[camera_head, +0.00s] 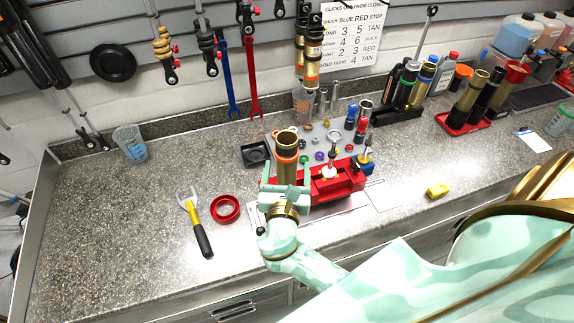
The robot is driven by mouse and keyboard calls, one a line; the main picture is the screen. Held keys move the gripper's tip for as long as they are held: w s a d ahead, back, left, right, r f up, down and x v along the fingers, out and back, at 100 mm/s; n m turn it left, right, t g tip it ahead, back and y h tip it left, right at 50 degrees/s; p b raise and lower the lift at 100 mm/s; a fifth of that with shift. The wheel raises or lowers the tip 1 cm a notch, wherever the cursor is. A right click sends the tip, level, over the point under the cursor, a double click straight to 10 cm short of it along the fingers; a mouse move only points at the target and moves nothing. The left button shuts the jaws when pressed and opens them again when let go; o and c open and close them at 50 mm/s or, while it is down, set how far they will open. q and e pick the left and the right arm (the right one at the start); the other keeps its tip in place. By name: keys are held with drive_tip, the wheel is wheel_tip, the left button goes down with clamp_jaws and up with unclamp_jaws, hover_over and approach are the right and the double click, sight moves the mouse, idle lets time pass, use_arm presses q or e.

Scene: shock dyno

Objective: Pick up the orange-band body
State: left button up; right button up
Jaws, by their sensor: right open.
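The orange-band body (287,145) is a bronze cylinder with a dark open top and an orange ring partway down. It stands upright just left of the red vise. My right gripper (286,184) is pale green and open, with one finger at each side of the body's lower part. The fingers hide the body's lower end, and I cannot tell whether they touch it. My left gripper is not in view.
The red vise (345,184) holds an upright shaft close to my right gripper. A red ring (225,209) and a yellow-black spanner (194,222) lie at the left. A small black tray (255,154) sits behind.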

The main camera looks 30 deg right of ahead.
drive_tip(key=shift+w+d, duration=0.45)
drive_tip(key=shift+w, duration=0.15)
drive_tip(key=shift+w+d, duration=0.3)
drive_tip(key=shift+w, duration=0.2)
drive_tip(key=x, duration=0.3)
drive_tip(key=p+x, duration=0.1)
drive_tip(key=shift+w+f, duration=0.25)
drive_tip(key=shift+w, duration=0.05)
drive_tip(key=shift+s, duration=0.15)
drive_tip(key=shift+c, duration=1.2)
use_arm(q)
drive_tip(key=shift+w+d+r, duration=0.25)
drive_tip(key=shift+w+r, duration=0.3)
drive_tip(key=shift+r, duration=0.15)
use_arm(e)
drive_tip(key=shift+r, duration=0.1)
clamp_jaws()
